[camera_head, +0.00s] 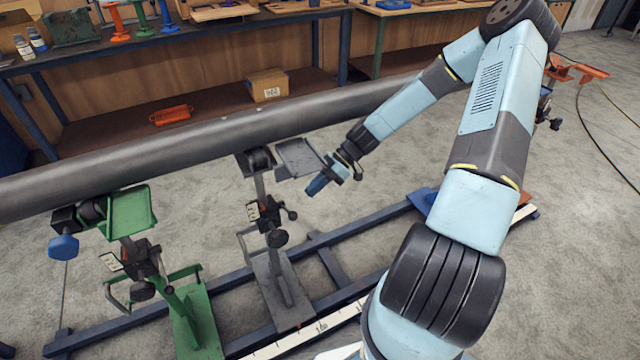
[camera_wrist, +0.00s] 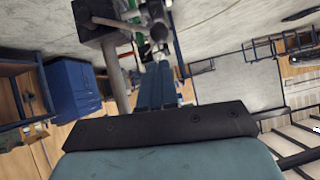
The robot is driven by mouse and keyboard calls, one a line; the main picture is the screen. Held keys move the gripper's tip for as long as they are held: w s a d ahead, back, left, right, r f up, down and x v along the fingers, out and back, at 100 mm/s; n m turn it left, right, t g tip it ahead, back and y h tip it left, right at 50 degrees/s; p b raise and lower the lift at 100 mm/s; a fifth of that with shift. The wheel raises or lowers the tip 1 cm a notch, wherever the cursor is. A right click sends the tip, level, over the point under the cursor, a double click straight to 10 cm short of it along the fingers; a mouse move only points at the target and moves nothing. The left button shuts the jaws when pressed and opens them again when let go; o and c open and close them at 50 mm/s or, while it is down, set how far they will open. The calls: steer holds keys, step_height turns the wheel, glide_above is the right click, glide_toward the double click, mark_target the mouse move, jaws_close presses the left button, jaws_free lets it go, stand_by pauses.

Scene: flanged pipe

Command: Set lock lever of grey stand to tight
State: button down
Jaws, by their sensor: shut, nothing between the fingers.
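The grey stand (camera_head: 282,290) stands mid-picture in the head view, under the long pipe. Its post carries a dark clamp block (camera_head: 264,213) with black knobs and a small lever-like arm ending in a ball (camera_head: 291,215). I cannot tell which part is the lock lever or its setting. My gripper (camera_head: 317,186) is shut and empty, up and to the right of the clamp block, apart from it. In the wrist view my blue fingers (camera_wrist: 156,88) lie together, pointing toward dark stand parts and a round knob (camera_wrist: 158,33) at the top.
The grey pipe (camera_head: 180,145) runs across behind the stands. Blue floor rails (camera_head: 110,328) run underneath. A workbench (camera_head: 170,48) stands behind.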

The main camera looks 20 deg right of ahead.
mark_target(291, 212)
steer(key=x, duration=0.6)
steer(key=shift+f, duration=0.1)
stand_by(0.3)
steer(key=shift+s+f, duration=0.1)
